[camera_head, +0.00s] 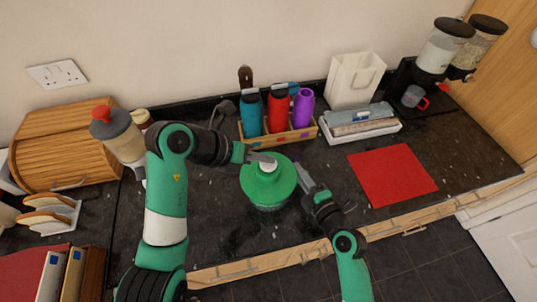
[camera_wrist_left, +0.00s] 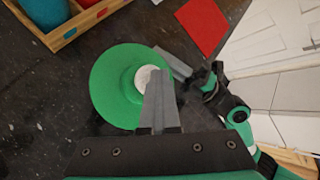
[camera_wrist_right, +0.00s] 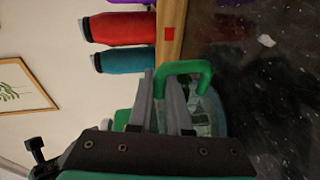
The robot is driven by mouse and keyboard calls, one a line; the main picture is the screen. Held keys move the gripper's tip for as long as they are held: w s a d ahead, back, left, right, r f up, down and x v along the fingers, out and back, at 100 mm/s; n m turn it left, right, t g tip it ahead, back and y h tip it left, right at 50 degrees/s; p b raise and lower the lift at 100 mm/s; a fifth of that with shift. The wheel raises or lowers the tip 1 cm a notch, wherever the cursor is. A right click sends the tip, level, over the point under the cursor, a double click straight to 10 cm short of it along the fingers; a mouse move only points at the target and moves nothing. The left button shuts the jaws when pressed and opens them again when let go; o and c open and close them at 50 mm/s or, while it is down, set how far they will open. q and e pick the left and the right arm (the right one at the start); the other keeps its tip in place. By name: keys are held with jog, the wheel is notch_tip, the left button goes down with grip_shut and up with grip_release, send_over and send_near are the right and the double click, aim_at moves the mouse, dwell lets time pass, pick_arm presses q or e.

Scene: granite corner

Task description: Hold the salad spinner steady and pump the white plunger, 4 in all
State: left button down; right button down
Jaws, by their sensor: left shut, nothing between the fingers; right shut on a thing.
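The salad spinner (camera_head: 262,186) stands on the dark granite counter, with a green lid above a clear green-tinted bowl. The white plunger (camera_wrist_left: 145,76) is at the lid's middle. My left gripper (camera_head: 268,159) is shut and empty, its tips over the lid at the plunger. In the left wrist view the fingers partly cover the plunger; I cannot tell whether they touch it. My right gripper (camera_head: 300,170) is at the spinner's right side. In the right wrist view it is shut on the spinner's green handle (camera_wrist_right: 184,68), beside the bowl.
A wooden box (camera_head: 287,136) with teal, red and purple bottles stands just behind the spinner. A red mat (camera_head: 392,175) lies to the right. A wooden bread box (camera_head: 65,148) is at left.

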pick_arm(q)
jog(key=shift+f, duration=0.1)
jog(key=shift+r, duration=1.95)
jog(key=shift+r, duration=2.5)
notch_tip(320, 180, up, 4)
jog(key=shift+f, duration=0.1)
send_over(264, 165)
jog(key=shift+f, duration=4.4)
